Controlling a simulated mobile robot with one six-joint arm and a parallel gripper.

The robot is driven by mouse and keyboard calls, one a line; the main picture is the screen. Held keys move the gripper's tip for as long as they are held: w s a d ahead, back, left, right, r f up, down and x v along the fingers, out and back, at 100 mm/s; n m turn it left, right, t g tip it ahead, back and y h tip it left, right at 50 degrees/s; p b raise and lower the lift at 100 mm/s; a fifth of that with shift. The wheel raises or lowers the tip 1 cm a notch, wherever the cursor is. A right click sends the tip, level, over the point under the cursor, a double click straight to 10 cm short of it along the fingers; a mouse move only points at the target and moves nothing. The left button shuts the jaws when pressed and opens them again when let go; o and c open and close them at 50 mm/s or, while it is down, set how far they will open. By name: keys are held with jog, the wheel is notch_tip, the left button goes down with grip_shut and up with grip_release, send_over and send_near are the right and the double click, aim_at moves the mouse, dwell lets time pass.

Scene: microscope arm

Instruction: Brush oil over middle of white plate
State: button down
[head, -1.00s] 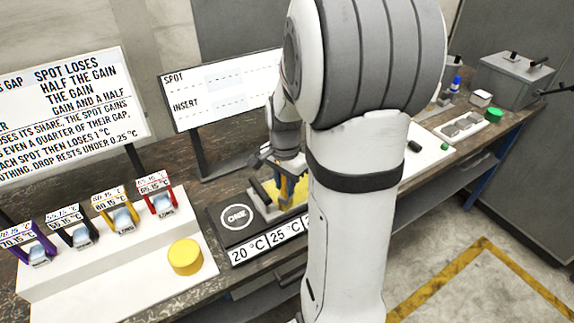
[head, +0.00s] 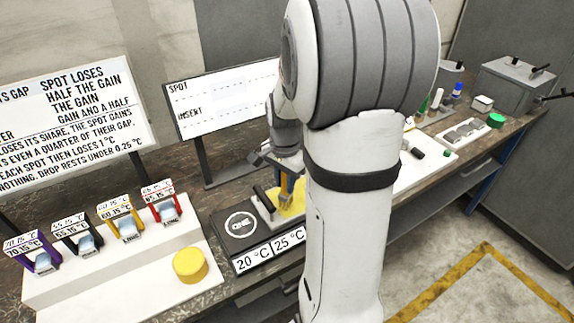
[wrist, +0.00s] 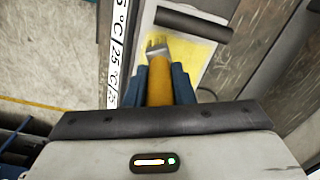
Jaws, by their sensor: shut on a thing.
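My gripper (wrist: 162,82) is shut on the yellow handle of a brush (wrist: 160,72) between its two blue fingers. The film covers much of the visible plate. A black bar handle (wrist: 193,25) crosses the plate. In the head view my gripper (head: 286,186) is above the yellow area (head: 296,197), and my arm hides the plate's right part.
A black unit with a ring mark (head: 240,225) and temperature labels (head: 270,252) is beside the plate. A yellow cylinder (head: 190,265) and several coloured clip stands (head: 123,222) are to the left. Sign boards (head: 221,99) stand behind. A grey box (head: 518,83) is at the far right.

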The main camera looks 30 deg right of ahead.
jog(key=r, duration=0.1)
jog(key=r+p, duration=0.1)
jog(key=shift+w+r+p, duration=0.3)
jog(key=shift+s+r+p, duration=0.15)
jog(key=shift+r+p, duration=0.35)
jog(key=shift+r, duration=0.25)
jog(key=shift+r+p, duration=0.45)
jog(key=shift+r, duration=0.25)
